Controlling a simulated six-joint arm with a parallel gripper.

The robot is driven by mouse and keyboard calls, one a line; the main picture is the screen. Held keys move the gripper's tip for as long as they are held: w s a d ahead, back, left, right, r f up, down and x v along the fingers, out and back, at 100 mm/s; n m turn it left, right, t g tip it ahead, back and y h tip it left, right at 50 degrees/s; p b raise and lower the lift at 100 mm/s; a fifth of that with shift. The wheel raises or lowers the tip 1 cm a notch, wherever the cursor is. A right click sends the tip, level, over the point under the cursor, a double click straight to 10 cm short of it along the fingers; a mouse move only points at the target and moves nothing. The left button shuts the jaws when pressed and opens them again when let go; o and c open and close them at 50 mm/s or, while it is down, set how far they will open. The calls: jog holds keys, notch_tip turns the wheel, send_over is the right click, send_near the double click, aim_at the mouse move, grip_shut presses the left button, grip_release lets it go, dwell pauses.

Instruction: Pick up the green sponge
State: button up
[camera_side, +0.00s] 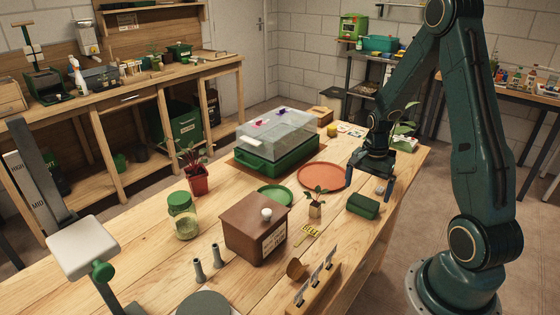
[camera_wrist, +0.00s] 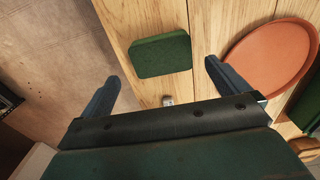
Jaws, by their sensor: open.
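The green sponge (camera_side: 363,206) is a dark green block lying flat near the right edge of the wooden table in the side view. In the wrist view the sponge (camera_wrist: 161,54) lies ahead of the fingers, roughly between their lines. My gripper (camera_side: 372,185) hangs above the table behind the sponge, apart from it. In the wrist view my gripper (camera_wrist: 158,82) has its two fingers spread wide with nothing between them.
A terracotta saucer (camera_side: 324,187) lies left of my gripper; it also shows in the wrist view (camera_wrist: 268,60). A brown box (camera_side: 243,228) and a green saucer (camera_side: 262,195) are farther left. The table edge is close to the sponge.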

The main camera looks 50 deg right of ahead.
aim_at(364, 201)
jog(key=shift+f, duration=0.5)
jog(key=shift+w+f, duration=0.1)
jog(key=shift+f, duration=2.45)
jog(key=c, duration=0.9)
